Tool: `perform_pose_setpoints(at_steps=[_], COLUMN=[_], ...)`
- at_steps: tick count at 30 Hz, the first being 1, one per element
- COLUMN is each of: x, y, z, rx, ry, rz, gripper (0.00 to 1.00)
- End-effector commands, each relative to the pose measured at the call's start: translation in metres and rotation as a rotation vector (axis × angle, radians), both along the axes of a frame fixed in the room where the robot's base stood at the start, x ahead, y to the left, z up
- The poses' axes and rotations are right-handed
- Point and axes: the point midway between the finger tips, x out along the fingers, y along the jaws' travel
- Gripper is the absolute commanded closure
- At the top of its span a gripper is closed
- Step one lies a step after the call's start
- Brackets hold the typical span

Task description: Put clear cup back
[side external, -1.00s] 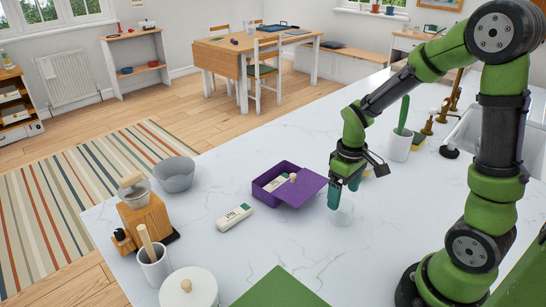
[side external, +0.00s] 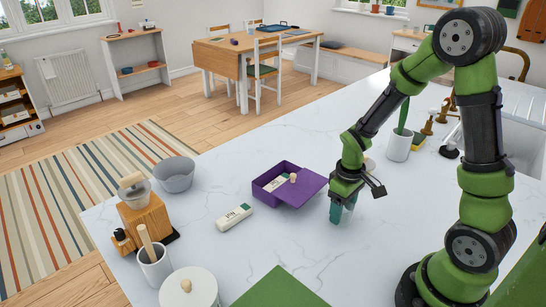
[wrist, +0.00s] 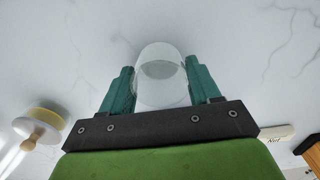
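The clear cup (wrist: 160,75) is between the two teal fingers of my gripper (wrist: 161,88) in the wrist view, with a finger against each side. My gripper (side external: 342,212) points down low over the white marble counter in the side view, and its fingers are close together. The cup is very hard to make out there, mostly hidden by the fingers. Whether it rests on the counter or is slightly lifted, I cannot tell.
A purple box (side external: 272,186) with its purple lid (side external: 301,191) askew and a white packet (side external: 234,218) lie left of my gripper. A grey bowl (side external: 175,175), wooden block (side external: 149,218) and white canister (side external: 190,291) stand farther left. A white holder (side external: 398,147) stands behind. The counter in front is mostly clear.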

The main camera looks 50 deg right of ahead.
Motion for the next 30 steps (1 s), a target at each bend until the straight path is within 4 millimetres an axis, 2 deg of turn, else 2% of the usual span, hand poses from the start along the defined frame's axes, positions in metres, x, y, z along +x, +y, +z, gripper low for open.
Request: perform_pose_setpoints(at_steps=[1, 3, 5, 11, 14, 24, 27, 30], x=[0.000, 0.000, 0.000, 0.001, 0.002, 0.001, 0.000, 0.002], y=[0.000, 0.000, 0.000, 0.000, 0.000, 0.000, -0.002, -0.008], z=[0.000, 0.000, 0.000, 0.003, 0.013, 0.079, 0.090, 0.088], rx=[0.000, 0.000, 0.000, 0.000, -0.001, -0.002, 0.000, 0.000], ry=[0.000, 0.000, -0.001, -0.002, -0.006, -0.007, -0.004, 0.000], rz=[0.000, 0.000, 0.000, 0.000, 0.000, 0.001, -0.006, -0.023], gripper=[0.59, 0.70, 0.77, 0.77, 0.77, 0.77, 0.77, 0.77])
